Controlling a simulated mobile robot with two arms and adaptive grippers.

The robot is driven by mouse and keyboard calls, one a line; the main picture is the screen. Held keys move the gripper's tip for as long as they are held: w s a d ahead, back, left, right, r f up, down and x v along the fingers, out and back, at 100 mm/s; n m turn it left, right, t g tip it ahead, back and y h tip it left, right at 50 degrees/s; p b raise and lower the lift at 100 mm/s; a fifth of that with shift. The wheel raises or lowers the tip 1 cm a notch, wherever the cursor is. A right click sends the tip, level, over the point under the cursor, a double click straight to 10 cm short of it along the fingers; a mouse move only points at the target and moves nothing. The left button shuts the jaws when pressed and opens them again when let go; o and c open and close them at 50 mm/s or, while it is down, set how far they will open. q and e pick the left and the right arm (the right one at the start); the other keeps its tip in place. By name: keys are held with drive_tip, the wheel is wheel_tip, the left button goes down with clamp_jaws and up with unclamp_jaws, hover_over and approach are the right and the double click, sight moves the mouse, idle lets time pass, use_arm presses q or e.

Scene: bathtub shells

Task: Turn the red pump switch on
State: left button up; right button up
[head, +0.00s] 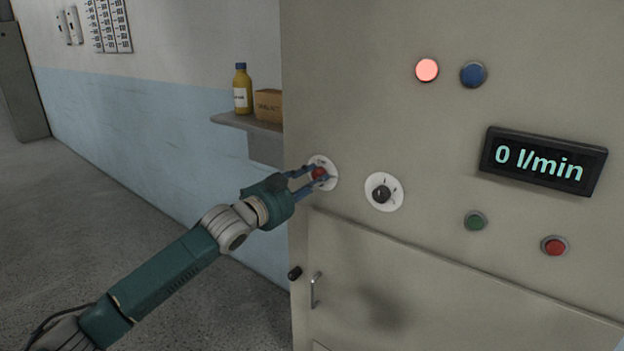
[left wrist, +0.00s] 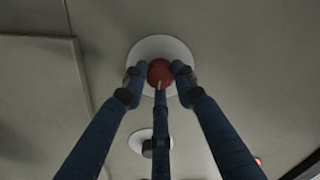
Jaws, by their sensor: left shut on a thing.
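The red pump switch (head: 319,173) is a round red knob on a white disc at the left edge of the beige cabinet front. My left gripper (head: 318,175) has its blue fingers closed around the knob. In the left wrist view the red switch (left wrist: 160,73) sits between the fingertips (left wrist: 160,75), with the white dial disc (left wrist: 150,48) behind it. A light mark shows on the knob's lower part. The fingers hide part of the disc's markings. My right gripper is not in view.
A black knob (head: 381,193) on a white disc sits just right of the switch. A lit red lamp (head: 427,70), a blue button (head: 473,74), a green button (head: 475,221), a red button (head: 554,246) and a display (head: 543,161) reading 0 l/min are on the panel. A shelf (head: 247,124) holds a bottle (head: 242,90).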

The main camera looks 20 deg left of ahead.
use_arm(q)
drive_tip(key=o, duration=1.2)
drive_tip(key=shift+c, duration=0.2)
drive_tip(key=v, duration=1.2)
